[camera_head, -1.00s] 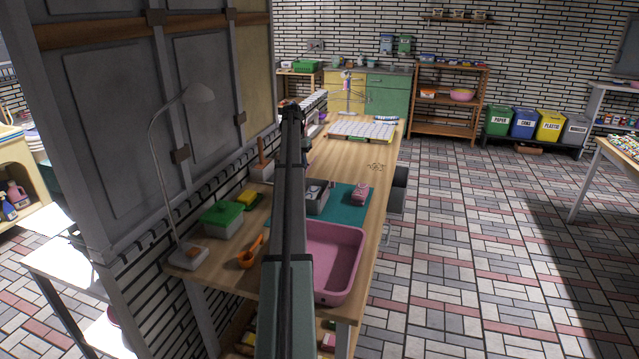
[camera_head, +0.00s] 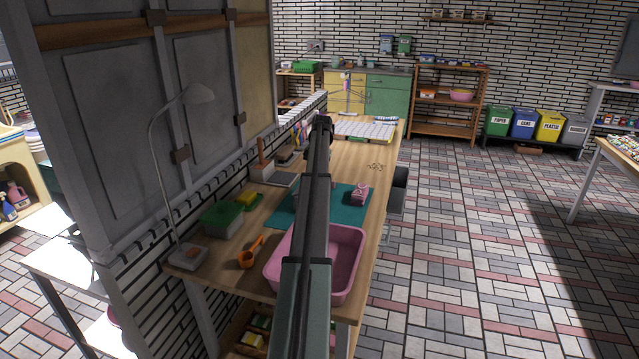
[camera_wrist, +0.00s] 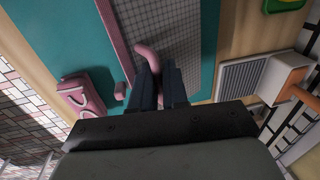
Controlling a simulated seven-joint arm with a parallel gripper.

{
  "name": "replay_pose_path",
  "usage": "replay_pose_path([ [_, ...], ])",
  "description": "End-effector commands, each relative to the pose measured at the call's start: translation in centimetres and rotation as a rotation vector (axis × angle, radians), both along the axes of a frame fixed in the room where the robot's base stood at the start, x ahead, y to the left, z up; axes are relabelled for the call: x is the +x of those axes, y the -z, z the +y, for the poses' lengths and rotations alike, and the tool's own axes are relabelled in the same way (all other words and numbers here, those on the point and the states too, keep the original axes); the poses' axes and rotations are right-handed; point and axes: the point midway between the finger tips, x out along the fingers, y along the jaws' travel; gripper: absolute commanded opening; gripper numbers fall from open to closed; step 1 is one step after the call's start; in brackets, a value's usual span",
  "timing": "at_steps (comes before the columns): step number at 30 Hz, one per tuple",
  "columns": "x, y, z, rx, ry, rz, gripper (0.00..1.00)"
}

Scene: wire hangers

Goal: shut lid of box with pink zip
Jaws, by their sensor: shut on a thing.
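In the wrist view, my gripper (camera_wrist: 158,88) is shut on a pink curved tab (camera_wrist: 147,54), which shows between and just beyond the fingertips. Beside it lies a grey gridded panel (camera_wrist: 175,25), part of the box, with a pink zip strip (camera_wrist: 112,28) along its left edge. The box is over a teal mat (camera_wrist: 55,25). In the head view my arm covers the box and my gripper, so how far the lid stands open cannot be told there. The teal mat (camera_head: 343,212) shows on both sides of my arm.
A small pink object (camera_head: 360,194) sits on the mat, right of my arm. A pink tub (camera_head: 350,275) stands at the table's near end. A green-lidded box (camera_head: 222,216), an orange scoop (camera_head: 251,252) and a lamp (camera_head: 190,255) stand left. A grey louvred item (camera_wrist: 240,80) lies right in the wrist view.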

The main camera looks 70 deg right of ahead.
Motion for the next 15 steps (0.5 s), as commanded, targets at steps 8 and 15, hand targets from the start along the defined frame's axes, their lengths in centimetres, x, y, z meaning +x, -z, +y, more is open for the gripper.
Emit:
replay_pose_path([
  [8, -1.6, 2.4, 0.5, 0.014, 0.002, -0.061, 0.05],
  [15, -2.0, 3.6, 0.5, 0.016, -0.001, -0.120, 0.04],
])
